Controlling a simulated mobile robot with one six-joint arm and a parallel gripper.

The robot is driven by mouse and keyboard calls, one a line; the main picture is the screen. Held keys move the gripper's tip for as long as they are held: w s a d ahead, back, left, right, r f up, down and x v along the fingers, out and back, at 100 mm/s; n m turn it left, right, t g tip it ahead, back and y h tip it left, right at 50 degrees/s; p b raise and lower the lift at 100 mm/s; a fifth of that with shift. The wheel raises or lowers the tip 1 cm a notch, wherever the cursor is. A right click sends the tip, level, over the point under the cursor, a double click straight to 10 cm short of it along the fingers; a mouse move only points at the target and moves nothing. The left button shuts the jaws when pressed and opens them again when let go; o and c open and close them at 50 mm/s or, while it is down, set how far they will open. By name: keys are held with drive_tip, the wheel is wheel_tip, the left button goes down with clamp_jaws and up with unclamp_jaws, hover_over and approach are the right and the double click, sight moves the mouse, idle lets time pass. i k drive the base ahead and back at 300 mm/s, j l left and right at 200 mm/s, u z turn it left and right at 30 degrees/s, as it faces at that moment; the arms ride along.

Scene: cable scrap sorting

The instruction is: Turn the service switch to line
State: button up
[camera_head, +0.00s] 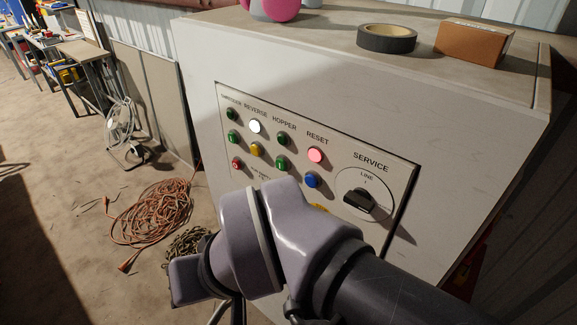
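The service switch (359,201) is a black rotary knob on a round dial at the right end of the control panel (398,205). "SERVICE" is printed above the dial and "LINE" at its top. The knob's bar lies across the dial, slightly tilted, rather than upright toward "LINE". Which other mark it points at is too small to read. My arm crosses the lower middle of the view, in front of the panel's lower part and below the switch. My gripper is not visible, and nothing is seen touching the switch.
Black tape (387,39) and a brown box (474,43) sit on the cabinet top. An orange cable coil (155,212) lies on the floor at left.

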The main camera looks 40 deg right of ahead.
sight(359, 197)
drive_tip(key=k+l+z, duration=0.15)
drive_tip(key=k+z, duration=0.15)
drive_tip(key=z, duration=0.15)
drive_tip(key=k+l+z, duration=0.25)
drive_tip(key=z, duration=0.15)
drive_tip(key=k, duration=0.05)
